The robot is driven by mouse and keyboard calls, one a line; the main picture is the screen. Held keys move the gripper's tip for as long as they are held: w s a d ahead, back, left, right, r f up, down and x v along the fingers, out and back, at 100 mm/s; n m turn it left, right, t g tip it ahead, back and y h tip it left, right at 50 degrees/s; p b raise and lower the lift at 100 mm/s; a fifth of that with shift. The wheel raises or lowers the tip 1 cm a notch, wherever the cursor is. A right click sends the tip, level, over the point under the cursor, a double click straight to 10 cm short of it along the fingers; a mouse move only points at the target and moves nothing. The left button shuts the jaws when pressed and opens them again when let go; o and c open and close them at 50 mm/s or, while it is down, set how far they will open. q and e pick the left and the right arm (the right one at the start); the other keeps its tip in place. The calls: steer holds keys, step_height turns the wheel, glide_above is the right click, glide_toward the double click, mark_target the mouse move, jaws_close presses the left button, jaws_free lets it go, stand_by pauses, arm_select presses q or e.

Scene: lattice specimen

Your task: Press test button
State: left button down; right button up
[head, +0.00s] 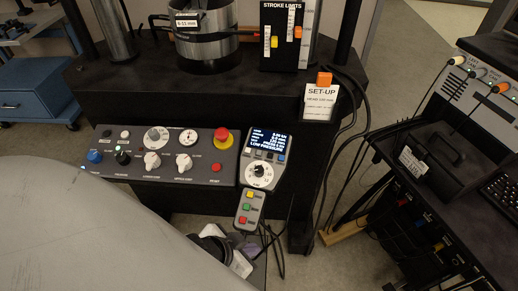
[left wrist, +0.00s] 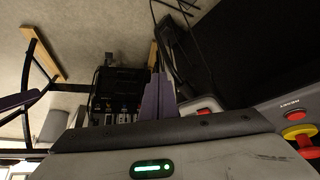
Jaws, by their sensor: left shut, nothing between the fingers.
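A grey control panel (head: 130,170) with knobs, dials, a red mushroom button on yellow (head: 223,138) and a small red button (head: 216,168) fronts the black machine. To its right is a handset (head: 262,158) with a lit screen and a dial. Below it, a small grey pendant (head: 241,222) carries yellow (head: 250,195), green (head: 246,207) and red (head: 242,220) buttons. I cannot read which is the test button. My left gripper (head: 240,243) is just below the pendant, shut and empty. Its purple fingers (left wrist: 158,95) are together in the left wrist view, left of a red button (left wrist: 203,112). My right gripper is not in view.
Cables hang right of the pendant. A set-up sign (head: 320,101) is on the machine's right side. A dark cart (head: 420,190) with instruments stands at the right, and a blue cabinet (head: 38,90) at the upper left. Open floor (head: 345,260) lies between machine and cart.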

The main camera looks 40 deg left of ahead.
mark_target(259, 153)
arm_select(q)
steer(key=a+r+g+y+p, duration=0.15)
steer(key=a+r, duration=0.25)
steer(key=r, duration=0.5)
steer(key=w+r+m+t, duration=0.1)
steer(key=w, duration=0.1)
steer(key=w+a+r+t+y, duration=0.1)
steer(key=w+r, duration=0.1)
steer(key=w, duration=0.1)
steer(key=w+a+r+m+t, duration=0.1)
steer(key=w, duration=0.1)
steer(key=shift+w+a+r+m+b, duration=0.2)
steer(key=shift+w+r+m+b, duration=0.1)
steer(key=shift+w+r, duration=0.1)
steer(key=w+a+r+m+t+y, duration=0.1)
steer(key=w+a+r+m+t, duration=0.2)
steer(key=w+r, duration=0.5)
steer(key=shift+w+a+t, duration=0.3)
steer(key=shift+a+t, duration=0.1)
steer(key=shift+t, duration=0.15)
steer(key=shift+f, duration=0.1)
steer(key=f+b, duration=0.1)
steer(key=f, duration=0.1)
steer(key=w+f+b, duration=0.1)
steer(key=f, duration=0.2)
steer(key=a+f+b, duration=0.1)
steer(key=f+b, duration=0.1)
steer(key=shift+w+f, duration=0.35)
steer(key=shift+w+a+f, duration=0.1)
steer(key=shift+f, duration=0.2)
